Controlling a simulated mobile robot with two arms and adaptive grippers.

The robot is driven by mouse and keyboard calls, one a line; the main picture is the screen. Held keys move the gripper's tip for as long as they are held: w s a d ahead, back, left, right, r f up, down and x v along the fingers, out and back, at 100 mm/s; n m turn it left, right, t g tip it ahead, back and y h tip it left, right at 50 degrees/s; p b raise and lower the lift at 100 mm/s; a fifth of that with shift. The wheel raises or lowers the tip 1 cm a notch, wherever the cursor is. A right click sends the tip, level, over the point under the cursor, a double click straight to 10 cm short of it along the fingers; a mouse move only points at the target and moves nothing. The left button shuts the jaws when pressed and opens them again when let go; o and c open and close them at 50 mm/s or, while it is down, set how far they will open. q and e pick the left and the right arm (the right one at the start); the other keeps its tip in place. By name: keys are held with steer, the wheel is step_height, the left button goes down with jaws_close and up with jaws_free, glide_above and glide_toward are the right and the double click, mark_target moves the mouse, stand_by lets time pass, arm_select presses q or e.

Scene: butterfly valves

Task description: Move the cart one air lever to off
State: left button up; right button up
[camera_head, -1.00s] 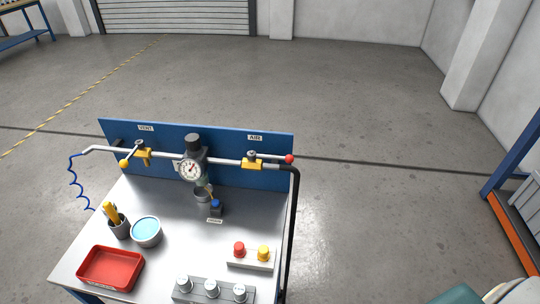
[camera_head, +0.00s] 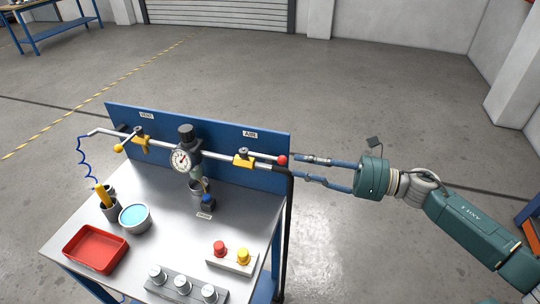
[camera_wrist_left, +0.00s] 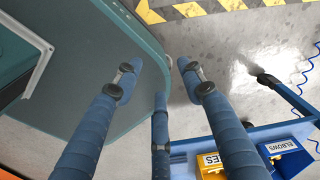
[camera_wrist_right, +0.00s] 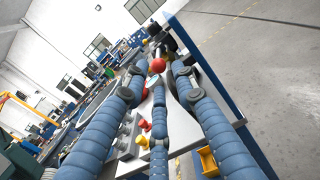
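The AIR valve (camera_head: 243,158) is a yellow body on the pipe in front of the cart's blue back panel. Its lever points right along the pipe and ends in a red knob (camera_head: 282,160) near the panel's right edge. My right gripper (camera_head: 297,167) is open just right of the knob, its fingers pointing left. In the right wrist view the red knob (camera_wrist_right: 157,66) shows between the spread fingertips; I cannot tell whether they touch it. My left gripper (camera_wrist_left: 156,72) is open and empty in its wrist view and is outside the head view.
The VENT valve's yellow knob (camera_head: 118,148) is at the left. A pressure gauge (camera_head: 181,160) stands between the valves. A black pipe (camera_head: 287,230) runs down the cart's right side. A red tray (camera_head: 95,248) and button block (camera_head: 232,262) are on the cart top. Floor right of the cart is open.

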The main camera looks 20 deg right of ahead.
mark_target(278, 158)
steer(key=p+x, duration=0.2)
steer(key=x, duration=0.3)
steer(key=p+x, duration=0.2)
steer(key=x, duration=0.2)
steer(key=shift+w+a+r, duration=0.2)
steer(key=shift+a+r, duration=0.05)
steer(key=shift+a, duration=0.1)
steer(key=shift+w+a+f, duration=0.1)
steer(key=shift+w+a, duration=0.2)
steer(key=shift+a, duration=0.2)
steer(key=shift+f, duration=0.1)
jaws_close()
